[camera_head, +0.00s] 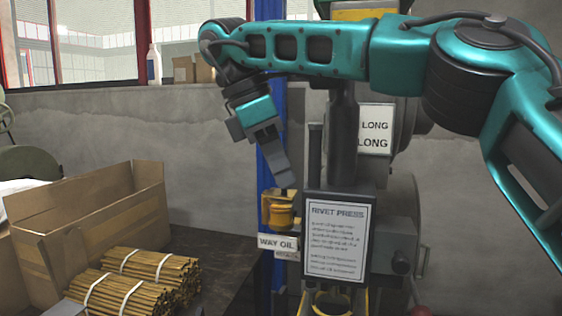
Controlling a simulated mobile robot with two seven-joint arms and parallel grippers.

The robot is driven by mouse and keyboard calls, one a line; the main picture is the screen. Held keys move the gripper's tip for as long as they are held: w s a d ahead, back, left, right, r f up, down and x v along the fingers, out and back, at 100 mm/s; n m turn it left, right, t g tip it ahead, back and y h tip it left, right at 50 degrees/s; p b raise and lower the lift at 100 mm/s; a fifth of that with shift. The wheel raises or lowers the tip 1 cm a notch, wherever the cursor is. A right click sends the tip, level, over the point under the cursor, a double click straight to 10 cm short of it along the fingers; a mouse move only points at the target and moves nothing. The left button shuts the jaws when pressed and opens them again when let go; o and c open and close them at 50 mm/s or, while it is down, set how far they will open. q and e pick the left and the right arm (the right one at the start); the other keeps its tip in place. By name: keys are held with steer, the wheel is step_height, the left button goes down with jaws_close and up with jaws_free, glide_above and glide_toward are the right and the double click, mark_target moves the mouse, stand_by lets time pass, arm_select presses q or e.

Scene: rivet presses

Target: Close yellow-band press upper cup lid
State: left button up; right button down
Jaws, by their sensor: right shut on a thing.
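The rivet press (343,120) stands right of centre, with a yellow band (364,13) at its top, partly behind my right arm. A small yellow cup (281,214) sits in an orange-yellow holder on the press's left side, above a "WAY OIL" label. My right gripper (286,180) reaches down from the upper left of the press, its fingertips just above the cup. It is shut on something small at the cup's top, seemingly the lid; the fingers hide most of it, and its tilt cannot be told.
A "RIVET PRESS" placard (338,240) fronts the press close to the cup's right. A blue post (271,110) rises behind the cup. An open cardboard box (88,225) and bundled brass rods (138,280) lie at lower left. A red knob (420,312) shows at the bottom.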

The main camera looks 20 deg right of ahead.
stand_by(0.3)
steer(key=c, duration=1)
jaws_free()
steer(key=shift+c, duration=0.2)
